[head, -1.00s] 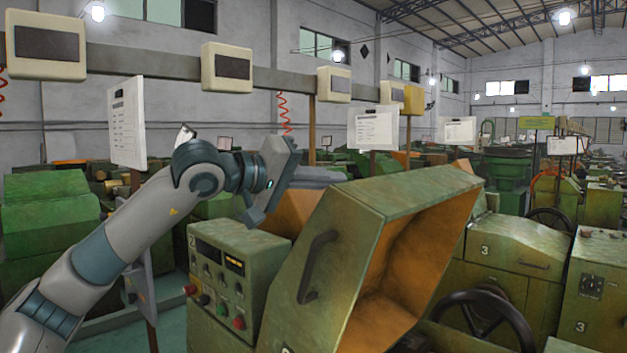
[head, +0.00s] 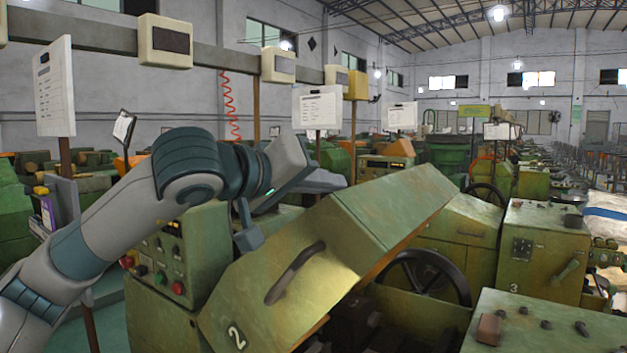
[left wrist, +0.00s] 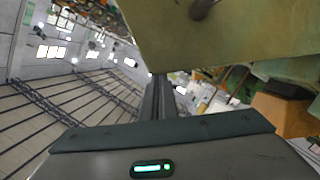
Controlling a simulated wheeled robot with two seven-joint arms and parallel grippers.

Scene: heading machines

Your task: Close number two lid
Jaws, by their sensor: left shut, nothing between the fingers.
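The number two lid (head: 265,318) is a green metal cover with a "2" on its lower front and a dark bar handle (head: 295,272). It is tilted, with a dark gap under its right side. My left gripper (head: 328,182) is shut and empty, just behind the lid's upper edge. In the left wrist view the lid (left wrist: 220,45) fills the upper right, and the gripper fingers (left wrist: 158,95) point toward its edge. I cannot tell whether they touch it. My right gripper is not in view.
A control panel (head: 165,262) with buttons stands left of the lid. A handwheel (head: 425,278) and machine three (head: 540,250) are to the right. A green box top with knobs (head: 545,322) is at the lower right. Paper signs (head: 318,107) stand behind.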

